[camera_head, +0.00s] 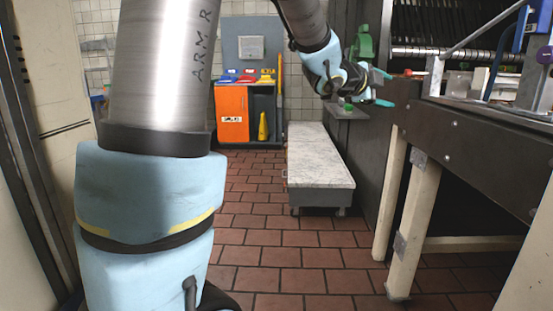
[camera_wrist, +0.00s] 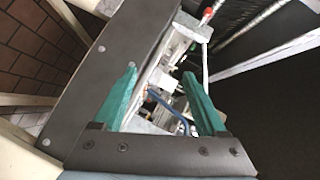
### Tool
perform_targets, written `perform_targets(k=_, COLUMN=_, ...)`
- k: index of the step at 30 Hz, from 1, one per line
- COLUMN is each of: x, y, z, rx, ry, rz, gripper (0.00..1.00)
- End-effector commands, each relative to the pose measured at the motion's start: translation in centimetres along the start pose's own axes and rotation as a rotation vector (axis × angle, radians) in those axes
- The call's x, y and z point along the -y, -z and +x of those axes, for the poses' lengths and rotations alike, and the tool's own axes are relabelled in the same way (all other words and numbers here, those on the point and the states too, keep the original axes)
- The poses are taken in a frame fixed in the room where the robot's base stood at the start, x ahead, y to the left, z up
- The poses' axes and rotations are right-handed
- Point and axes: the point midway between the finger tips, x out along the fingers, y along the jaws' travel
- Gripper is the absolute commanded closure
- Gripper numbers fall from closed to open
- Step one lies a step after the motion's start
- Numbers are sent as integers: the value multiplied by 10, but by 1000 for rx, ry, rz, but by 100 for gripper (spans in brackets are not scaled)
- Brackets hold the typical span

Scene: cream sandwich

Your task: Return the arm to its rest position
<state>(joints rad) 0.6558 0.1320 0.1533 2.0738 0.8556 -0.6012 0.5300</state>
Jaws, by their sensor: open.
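My gripper (camera_head: 381,88) is at the upper middle right in the head view, at the end of my raised arm. Its two teal fingers (camera_wrist: 160,100) stand well apart in the wrist view, with nothing held between them. The gripper is close to the left end of the dark machine table (camera_head: 475,150), at about the height of its top edge in the picture. I cannot tell whether the two touch.
A low marble-topped bench (camera_head: 318,160) stands on the tiled floor ahead. An orange cabinet (camera_head: 232,113) is at the back. The machine with metal rails (camera_head: 470,50) fills the right. The tiled floor (camera_head: 270,255) in the middle is clear.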

Motion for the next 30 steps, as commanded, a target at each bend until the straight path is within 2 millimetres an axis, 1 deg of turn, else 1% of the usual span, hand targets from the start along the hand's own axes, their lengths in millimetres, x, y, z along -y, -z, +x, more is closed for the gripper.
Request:
perform_targets(k=1, x=-12, y=-36, z=-13, rx=109, ry=-18, rz=-102, gripper=26)
perform_targets(k=2, x=-20, y=-55, z=-21, rx=171, ry=-28, rz=-165, gripper=26)
perform_targets(k=3, x=-32, y=-78, z=-34, rx=253, ry=-40, rz=-248, gripper=26)
perform_targets(k=5, x=-52, y=-111, z=-55, rx=375, ry=-57, rz=-374, gripper=26)
perform_targets(k=6, x=-67, y=-131, z=-70, rx=457, ry=-68, rz=-460, gripper=26)
perform_targets(k=8, x=-91, y=-157, z=-96, rx=578, ry=-84, rz=-591, gripper=26)
perform_targets(k=9, x=-108, y=-172, z=-115, rx=658, ry=-92, rz=-679, gripper=26)
perform_targets(k=11, x=-136, y=-189, z=-145, rx=777, ry=-105, rz=-815, gripper=26)
perform_targets(k=12, x=-154, y=-197, z=-164, rx=854, ry=-112, rz=-903, gripper=26)
perform_targets(k=14, x=-181, y=-205, z=-193, rx=962, ry=-123, rz=-1029, gripper=26)
perform_targets(k=15, x=-197, y=-207, z=-210, rx=1028, ry=-129, rz=-1108, gripper=26)
perform_targets(k=18, x=-233, y=-204, z=-249, rx=1174, ry=-141, rz=-1287, gripper=26)
perform_targets(k=21, x=-264, y=-195, z=-282, rx=1302, ry=-153, rz=-1447, gripper=26)
perform_targets(k=23, x=-281, y=-186, z=-300, rx=1374, ry=-161, rz=-1540, gripper=26)
perform_targets(k=24, x=-292, y=-179, z=-311, rx=1421, ry=-166, rz=-1601, gripper=26)
perform_targets(k=26, x=-306, y=-168, z=-327, rx=1490, ry=-172, rz=-1695, gripper=26)
perform_targets(k=27, x=-288, y=-163, z=-328, rx=1481, ry=-171, rz=-1685, gripper=26)
perform_targets(k=30, x=-268, y=-156, z=-331, rx=1477, ry=-173, rz=-1678, gripper=26)
